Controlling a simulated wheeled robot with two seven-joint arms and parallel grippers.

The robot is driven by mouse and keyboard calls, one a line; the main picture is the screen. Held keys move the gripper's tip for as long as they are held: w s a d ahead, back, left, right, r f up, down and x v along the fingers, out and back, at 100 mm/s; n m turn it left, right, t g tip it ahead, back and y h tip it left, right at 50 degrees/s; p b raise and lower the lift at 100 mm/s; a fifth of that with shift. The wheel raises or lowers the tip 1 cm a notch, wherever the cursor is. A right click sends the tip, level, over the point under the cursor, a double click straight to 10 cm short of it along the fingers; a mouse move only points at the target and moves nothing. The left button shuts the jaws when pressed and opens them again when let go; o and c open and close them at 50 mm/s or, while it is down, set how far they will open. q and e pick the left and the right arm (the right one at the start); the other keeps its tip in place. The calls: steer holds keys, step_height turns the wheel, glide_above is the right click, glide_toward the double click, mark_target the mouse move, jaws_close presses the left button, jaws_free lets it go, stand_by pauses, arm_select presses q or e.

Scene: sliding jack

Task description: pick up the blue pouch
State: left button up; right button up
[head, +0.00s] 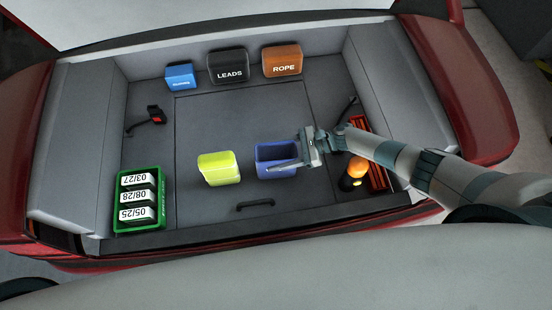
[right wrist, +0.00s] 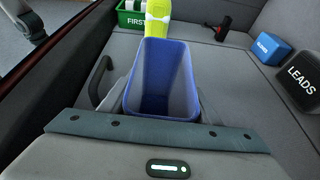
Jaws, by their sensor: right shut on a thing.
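The blue pouch (head: 277,152) is an open-topped, box-like holder, upright near the middle front of the trunk floor. My right gripper (head: 290,158) reaches it from the right and is shut on it. In the right wrist view the blue pouch (right wrist: 165,75) stands between the two fingers, its hollow inside facing the camera. I cannot tell whether its base touches the floor. My left gripper is not in view.
A yellow holder (head: 218,168) stands just left of the pouch. A green crate (head: 123,192) with white labelled boxes is at front left. Blue (head: 180,77), black (head: 228,66) and orange (head: 282,61) labelled blocks line the back. An orange-topped torch (head: 355,172) is at right.

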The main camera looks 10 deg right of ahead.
steer(key=shift+r, duration=0.1)
steer(key=s+d+r+p, duration=0.6)
steer(key=d+r, duration=0.3)
steer(key=r, duration=0.2)
steer(key=shift+s, duration=0.75)
steer(key=shift+w+a+f, duration=0.1)
steer(key=shift+f, duration=0.1)
steer(key=w+a+f+b, duration=0.2)
steer(key=a+f+b, duration=0.1)
steer(key=w+a+f+b, duration=0.2)
steer(key=a+f+b, duration=0.1)
steer(key=f+b, duration=0.1)
steer(key=w+a+f+b, duration=0.2)
steer(key=w+f+b, duration=0.1)
steer(key=b, duration=0.1)
steer(key=shift+w+a+f, duration=0.1)
steer(key=shift+a+f, duration=0.2)
steer(key=shift+a, duration=0.1)
stand_by(3.3)
